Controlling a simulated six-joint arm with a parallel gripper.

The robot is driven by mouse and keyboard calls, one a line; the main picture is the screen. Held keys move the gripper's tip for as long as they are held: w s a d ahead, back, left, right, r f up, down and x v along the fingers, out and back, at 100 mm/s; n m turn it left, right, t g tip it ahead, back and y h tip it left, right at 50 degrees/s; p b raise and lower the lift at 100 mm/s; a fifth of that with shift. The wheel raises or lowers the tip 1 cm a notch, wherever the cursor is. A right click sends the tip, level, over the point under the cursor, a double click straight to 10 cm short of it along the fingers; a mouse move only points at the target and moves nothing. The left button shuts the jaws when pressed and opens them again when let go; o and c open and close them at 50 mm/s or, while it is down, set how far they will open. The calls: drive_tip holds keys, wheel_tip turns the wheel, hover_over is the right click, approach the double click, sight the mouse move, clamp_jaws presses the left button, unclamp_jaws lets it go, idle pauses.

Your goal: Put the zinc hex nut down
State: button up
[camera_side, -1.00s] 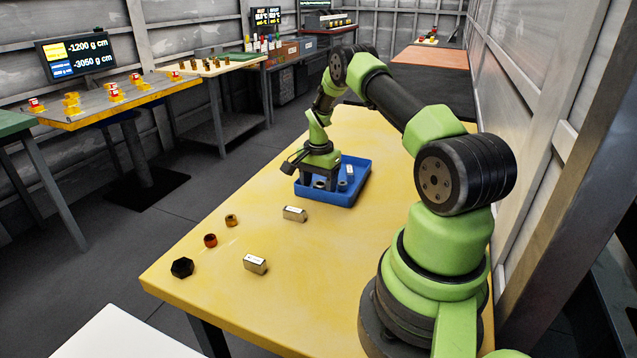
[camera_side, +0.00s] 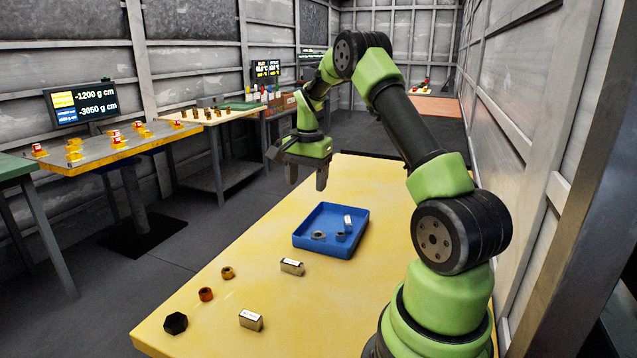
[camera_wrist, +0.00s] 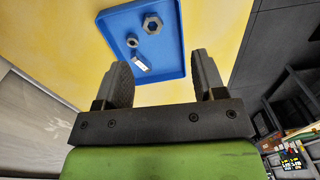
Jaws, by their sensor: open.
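Two grey nuts lie in the blue tray (camera_side: 335,250). The larger nut (camera_side: 319,235) lies toward the tray's left side and the smaller nut (camera_side: 341,237) is near the middle. In the wrist view they show as a larger hex nut (camera_wrist: 152,24) and a smaller nut (camera_wrist: 131,41). I cannot tell by finish which one is the zinc hex nut. My gripper (camera_side: 307,182) is open and empty, raised well above the table behind the tray. It also shows in the wrist view (camera_wrist: 160,80) with its fingers apart and nothing between them.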

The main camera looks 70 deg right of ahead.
drive_tip(key=s+a+r+n+t, duration=0.1)
drive_tip(key=a+r+n+t, duration=0.35)
drive_tip(key=a+r, duration=1)
drive_tip(key=s+a+n+t+y, duration=0.2)
drive_tip(key=s+a+n, duration=0.7)
drive_tip(key=s+a, duration=0.5)
drive_tip(key=shift+a+r+n, duration=0.25)
drive_tip(key=shift+n, duration=0.1)
